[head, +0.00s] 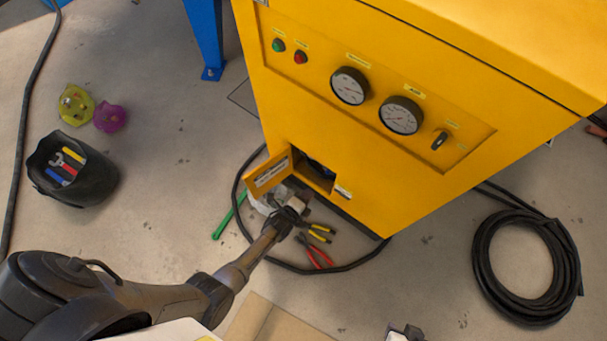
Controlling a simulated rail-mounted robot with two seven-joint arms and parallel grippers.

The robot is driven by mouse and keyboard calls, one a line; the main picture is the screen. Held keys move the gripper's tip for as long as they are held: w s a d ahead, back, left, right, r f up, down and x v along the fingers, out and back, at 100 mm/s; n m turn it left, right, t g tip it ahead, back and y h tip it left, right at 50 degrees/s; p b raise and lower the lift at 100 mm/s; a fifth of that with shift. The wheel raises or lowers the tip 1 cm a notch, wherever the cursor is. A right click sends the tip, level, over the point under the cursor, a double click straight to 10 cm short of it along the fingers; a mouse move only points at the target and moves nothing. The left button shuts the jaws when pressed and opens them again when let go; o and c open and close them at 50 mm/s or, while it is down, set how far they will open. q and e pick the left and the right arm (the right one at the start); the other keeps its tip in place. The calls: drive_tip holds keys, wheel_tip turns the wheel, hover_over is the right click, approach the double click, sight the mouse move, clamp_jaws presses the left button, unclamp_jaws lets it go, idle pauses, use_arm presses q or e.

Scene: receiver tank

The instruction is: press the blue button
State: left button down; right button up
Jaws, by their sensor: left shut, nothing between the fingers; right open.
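The yellow machine (400,190) has a small open compartment (313,172) low on its front, with a labelled yellow flap (268,174) swung out to the left. The compartment's inside is dark. A small bluish patch shows in it, but I cannot tell whether it is the blue button. My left gripper (296,204) is shut and empty, just below and in front of the opening, close to the flap. I see no contact with the compartment. My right gripper (405,333) shows only in part at the bottom edge, open, well away from the machine.
The upper panel has a green button (278,45), a red button (300,57), two gauges and a switch (439,140). Pliers (318,252) and a black cable lie below the compartment. A coiled hose (526,267) lies right, a black tool bucket (95,185) left.

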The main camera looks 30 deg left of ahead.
sight(327, 173)
use_arm(q)
drive_tip(key=a+r+b+x, duration=0.1)
drive_tip(key=b+x, duration=0.3)
drive_tip(key=x, duration=0.5)
drive_tip(key=shift+w+d, duration=0.25)
drive_tip(key=shift+d, duration=0.2)
